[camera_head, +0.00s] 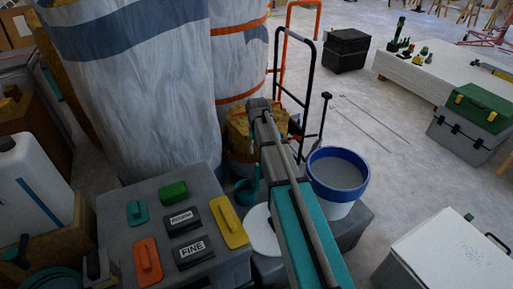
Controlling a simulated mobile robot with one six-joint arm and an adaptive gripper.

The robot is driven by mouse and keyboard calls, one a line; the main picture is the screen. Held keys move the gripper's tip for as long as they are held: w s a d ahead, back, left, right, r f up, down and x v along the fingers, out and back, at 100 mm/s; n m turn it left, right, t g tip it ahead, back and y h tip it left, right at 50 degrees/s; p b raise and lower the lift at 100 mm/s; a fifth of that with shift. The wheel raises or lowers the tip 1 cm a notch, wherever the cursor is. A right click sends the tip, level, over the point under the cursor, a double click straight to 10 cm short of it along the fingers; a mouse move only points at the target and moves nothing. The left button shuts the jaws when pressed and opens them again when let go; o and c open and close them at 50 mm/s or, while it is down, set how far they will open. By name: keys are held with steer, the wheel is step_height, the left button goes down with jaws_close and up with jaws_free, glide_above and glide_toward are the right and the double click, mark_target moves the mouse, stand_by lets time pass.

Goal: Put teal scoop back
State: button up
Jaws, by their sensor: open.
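A teal object that looks like the scoop (248,190) shows low between the grey box top and my arm, in front of a brown and yellow sack. It is small and dark, and I cannot tell what it rests on. A white bucket with a blue rim (337,196) stands just right of my arm, with grey contents. A round white lid or disc (260,229) lies left of my arm, partly hidden by it. My arm reaches up the middle of the picture. I see no gripper fingers.
A grey box top (123,266) at the lower left carries coloured sanding blocks, including a teal one (137,212). Large wrapped rolls (131,80) stand behind it. A hand truck (309,82) is behind the bucket.

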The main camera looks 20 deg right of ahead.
stand_by(0.3)
steer(key=s+a+m, duration=0.1)
steer(key=s+a, duration=0.2)
steer(key=s, duration=0.8)
steer(key=s+a+m, duration=0.1)
steer(key=s+a, duration=0.2)
steer(key=s, duration=0.9)
